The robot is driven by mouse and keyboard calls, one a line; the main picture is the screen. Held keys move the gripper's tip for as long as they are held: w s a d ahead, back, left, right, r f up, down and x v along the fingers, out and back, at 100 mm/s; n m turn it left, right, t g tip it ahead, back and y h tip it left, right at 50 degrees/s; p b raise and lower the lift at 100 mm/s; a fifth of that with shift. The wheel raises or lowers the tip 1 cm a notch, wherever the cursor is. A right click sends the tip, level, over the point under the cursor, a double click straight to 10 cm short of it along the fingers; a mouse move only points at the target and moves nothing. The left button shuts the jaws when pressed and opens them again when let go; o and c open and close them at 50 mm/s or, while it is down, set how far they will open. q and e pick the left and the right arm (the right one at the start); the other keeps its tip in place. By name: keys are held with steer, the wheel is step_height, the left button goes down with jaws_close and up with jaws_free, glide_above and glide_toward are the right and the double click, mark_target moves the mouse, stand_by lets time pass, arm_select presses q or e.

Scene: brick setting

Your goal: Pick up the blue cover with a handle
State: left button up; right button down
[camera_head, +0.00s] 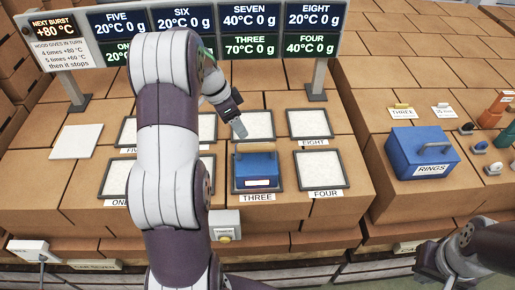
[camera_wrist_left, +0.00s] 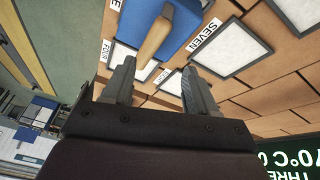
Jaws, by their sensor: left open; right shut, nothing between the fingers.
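The blue cover (camera_head: 258,170) with a light handle sits on the pad labelled THREE in the head view. In the left wrist view the blue cover (camera_wrist_left: 184,28) is at the top, with its wooden handle (camera_wrist_left: 155,38) beyond the fingertips. My left gripper (camera_head: 238,128) is open and empty, above the pads just behind the cover and apart from it. Its two spread fingers show in the left wrist view (camera_wrist_left: 158,78). My right gripper (camera_head: 432,264) is at the lower right, shut and empty, far from the cover.
A second blue box (camera_head: 421,156) with a handle, labelled RINGS, stands on the right. Framed pads surround the cover, including FOUR (camera_head: 320,170) and EIGHT (camera_head: 310,123). Display boards (camera_head: 255,30) stand behind on posts. A loose white plate (camera_head: 76,141) lies at left. My left arm hides part of the left pads.

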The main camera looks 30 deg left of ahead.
mark_target(256, 146)
arm_select(q)
steer(key=m, duration=0.1)
steer(key=d+m, duration=0.1)
steer(key=m, duration=0.1)
steer(key=shift+s+d+r+h+b, duration=0.1)
steer(key=shift+d+h+b, duration=0.2)
steer(key=shift+b, duration=0.1)
steer(key=shift+m, duration=0.3)
steer(key=b+x, duration=0.6)
steer(key=x, duration=0.1)
steer(key=shift+a, duration=0.3)
steer(key=shift+d+f, duration=0.15)
steer(key=shift+f, duration=0.1)
steer(key=p, duration=0.1)
steer(key=d+f+p, duration=0.1)
steer(key=shift+w+d+f+p, duration=0.25)
steer(key=shift+f+p, duration=0.05)
steer(key=shift+x, duration=1.15)
steer(key=shift+a+f, duration=0.25)
steer(key=shift+f, duration=0.05)
steer(key=shift+f, duration=0.1)
